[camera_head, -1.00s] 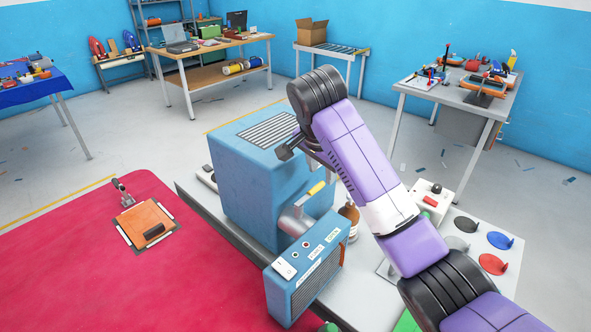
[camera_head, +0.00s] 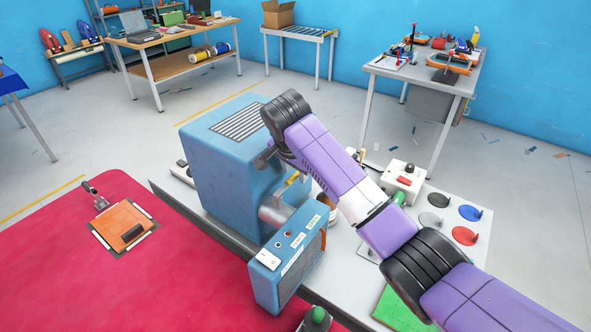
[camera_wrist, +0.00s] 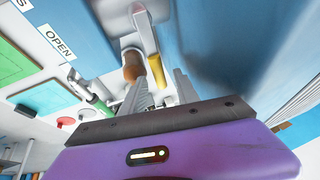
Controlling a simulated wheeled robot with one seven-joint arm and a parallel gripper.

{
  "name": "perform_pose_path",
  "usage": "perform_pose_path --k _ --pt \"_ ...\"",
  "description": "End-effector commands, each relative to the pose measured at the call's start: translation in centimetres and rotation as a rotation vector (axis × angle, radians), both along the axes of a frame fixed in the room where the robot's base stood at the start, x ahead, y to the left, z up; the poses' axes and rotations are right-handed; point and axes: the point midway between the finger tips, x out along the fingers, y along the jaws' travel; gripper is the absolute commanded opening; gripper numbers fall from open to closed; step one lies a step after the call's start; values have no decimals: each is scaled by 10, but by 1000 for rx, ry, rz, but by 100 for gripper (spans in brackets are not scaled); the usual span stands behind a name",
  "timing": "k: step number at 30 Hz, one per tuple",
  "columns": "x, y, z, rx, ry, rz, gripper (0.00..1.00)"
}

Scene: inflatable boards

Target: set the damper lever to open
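The damper lever has a yellow grip (camera_head: 292,180) and stands on the grey duct pipe (camera_head: 275,210) between the blue machine (camera_head: 225,165) and the blue panel box (camera_head: 290,255). In the wrist view the yellow grip (camera_wrist: 157,72) lies ahead of my gripper (camera_wrist: 162,90), between the lines of its two fingers. The fingers are apart with nothing clearly held; I cannot tell whether they touch the lever. An OPEN label (camera_wrist: 58,42) shows at upper left there. In the head view my gripper (camera_head: 268,158) is above and left of the grip, partly hidden by my arm.
A brown bottle (camera_wrist: 133,65) stands close behind the lever. The blue machine's wall is close beside my gripper.

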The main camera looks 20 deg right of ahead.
Motion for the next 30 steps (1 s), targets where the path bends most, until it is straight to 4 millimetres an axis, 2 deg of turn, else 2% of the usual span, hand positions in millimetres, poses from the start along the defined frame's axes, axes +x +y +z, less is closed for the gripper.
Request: perform_pose_path --k 3,9,30 --pt "0 0 0 0 0 0 37" --pt "0 0 0 0 0 0 0" --pt "0 0 1 0 0 0 0"
